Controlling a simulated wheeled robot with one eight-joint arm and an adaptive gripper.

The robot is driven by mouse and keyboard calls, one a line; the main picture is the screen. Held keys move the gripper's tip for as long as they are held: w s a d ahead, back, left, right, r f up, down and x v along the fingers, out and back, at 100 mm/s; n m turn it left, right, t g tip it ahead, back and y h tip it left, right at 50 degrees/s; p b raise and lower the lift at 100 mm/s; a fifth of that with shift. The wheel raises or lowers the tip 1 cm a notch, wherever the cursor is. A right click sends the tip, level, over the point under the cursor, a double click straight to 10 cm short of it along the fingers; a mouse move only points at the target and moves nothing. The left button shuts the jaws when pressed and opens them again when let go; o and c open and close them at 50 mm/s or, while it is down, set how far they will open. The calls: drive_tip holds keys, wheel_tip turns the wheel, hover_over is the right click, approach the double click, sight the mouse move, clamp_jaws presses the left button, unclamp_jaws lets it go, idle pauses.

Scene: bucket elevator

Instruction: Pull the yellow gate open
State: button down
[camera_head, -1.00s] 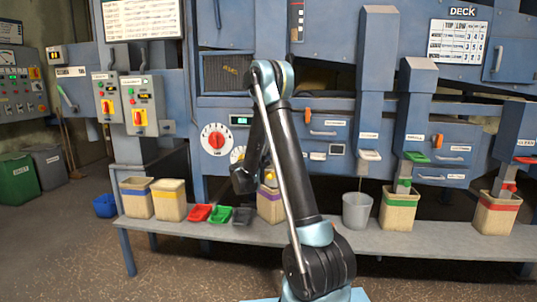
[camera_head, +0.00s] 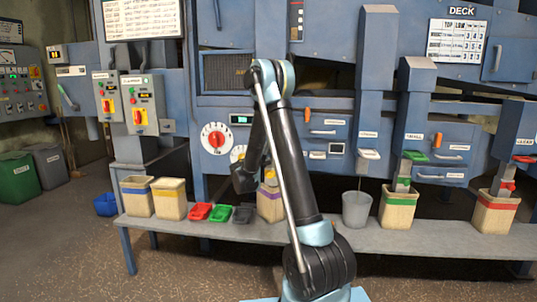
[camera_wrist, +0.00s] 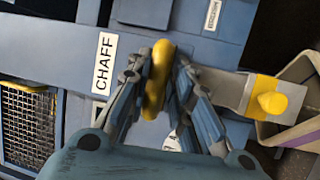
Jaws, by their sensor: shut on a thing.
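In the wrist view a yellow handle (camera_wrist: 158,75) stands out from the blue machine panel beside a white CHAFF label (camera_wrist: 104,63). My gripper (camera_wrist: 163,82) is shut on the yellow handle, with one finger on each side of it. A second yellow part, a rounded knob (camera_wrist: 272,103), sits on a grey plate to the right, apart from my fingers. In the head view a yellow knob (camera_head: 270,174) shows above the purple-banded bin. My arm hides the gripped handle there.
The purple-banded bin (camera_head: 270,206) stands on a long grey bench (camera_head: 330,236). Red and green trays (camera_head: 221,213) lie to its left, and a grey bucket (camera_head: 357,210) stands to its right. A mesh panel (camera_wrist: 27,128) shows in the wrist view.

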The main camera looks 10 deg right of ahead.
drive_tip(key=s, duration=0.2)
drive_tip(key=s+a, duration=0.1)
drive_tip(key=s, duration=0.1)
drive_tip(key=shift+s+a+r, duration=0.1)
drive_tip(key=shift+s+a, duration=0.1)
drive_tip(key=shift+s, duration=0.05)
drive_tip(key=c, duration=1.6)
unclamp_jaws()
drive_tip(key=shift+s+r, duration=0.15)
drive_tip(key=shift+s, duration=0.05)
drive_tip(key=shift+o, duration=0.2)
drive_tip(key=v, duration=1.1)
drive_tip(key=shift+s+a+f, duration=0.25)
